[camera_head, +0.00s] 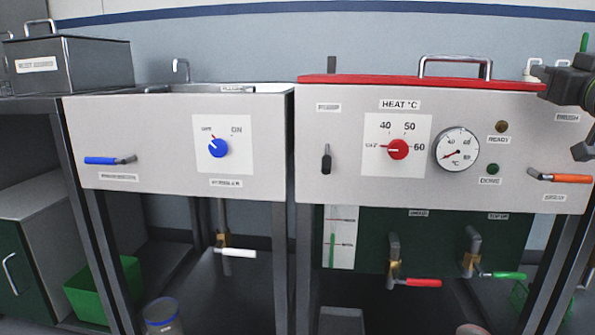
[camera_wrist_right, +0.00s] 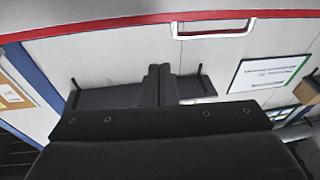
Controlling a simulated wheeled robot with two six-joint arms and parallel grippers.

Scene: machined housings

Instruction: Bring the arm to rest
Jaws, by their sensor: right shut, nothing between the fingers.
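My right gripper (camera_head: 548,80) shows at the right edge of the head view, dark and partly cut off by the frame. It is in front of the upper right part of the heating unit's panel (camera_head: 350,180). In the right wrist view its two dark fingers (camera_wrist_right: 158,84) stand side by side, shut, with nothing between them. My left gripper is in neither view.
The heating unit has a red lid (camera_head: 400,80) with a metal handle, a red knob (camera_head: 398,149), a dial gauge (camera_head: 456,149) and an orange-handled lever (camera_head: 565,178) below my right gripper. At left are a sink unit (camera_head: 150,130) and a grey box (camera_head: 75,65).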

